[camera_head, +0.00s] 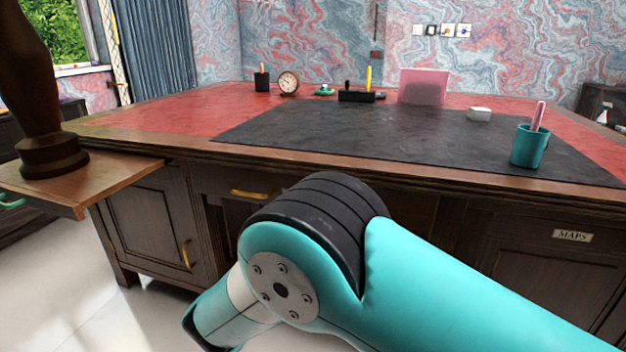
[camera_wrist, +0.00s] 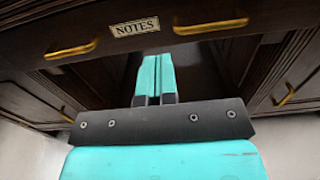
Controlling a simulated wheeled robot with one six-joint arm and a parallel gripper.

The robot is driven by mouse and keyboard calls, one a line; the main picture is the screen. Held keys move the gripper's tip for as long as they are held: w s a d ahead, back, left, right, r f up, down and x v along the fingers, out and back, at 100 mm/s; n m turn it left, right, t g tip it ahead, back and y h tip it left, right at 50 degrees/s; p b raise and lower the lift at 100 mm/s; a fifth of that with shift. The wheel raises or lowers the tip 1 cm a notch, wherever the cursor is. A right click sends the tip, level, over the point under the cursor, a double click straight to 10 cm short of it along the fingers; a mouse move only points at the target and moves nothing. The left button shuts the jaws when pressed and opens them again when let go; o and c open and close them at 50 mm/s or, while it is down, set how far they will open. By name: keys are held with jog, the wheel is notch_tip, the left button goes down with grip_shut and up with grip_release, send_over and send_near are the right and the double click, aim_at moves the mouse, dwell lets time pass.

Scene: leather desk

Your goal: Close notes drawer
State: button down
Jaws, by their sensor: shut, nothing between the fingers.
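The notes drawer (camera_wrist: 165,41) is dark wood with a cream "NOTES" label (camera_wrist: 135,27). A brass handle lies left of the label (camera_wrist: 70,49) and another lies right of it (camera_wrist: 210,25). In the head view a drawer front with a brass handle (camera_head: 249,193) shows under the desktop, partly hidden by my teal arm. How far the drawer stands out is unclear. My gripper (camera_wrist: 155,57) has its two teal fingers together and empty. In the wrist view its tips overlap the lower edge of the drawer front, below the label; I cannot tell whether they touch.
The desk's red and black top (camera_head: 300,140) overhangs the drawers. A pull-out shelf (camera_head: 110,180) with a dark statue (camera_head: 50,150) juts out at left. Cabinet doors flank the knee space, including one labelled "MAPS" (camera_head: 572,236). Pale floor is clear at lower left.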

jog(key=p+x, duration=0.4)
jog(key=x, duration=0.7)
jog(key=shift+w, duration=0.25)
jog(key=shift+p, duration=0.3)
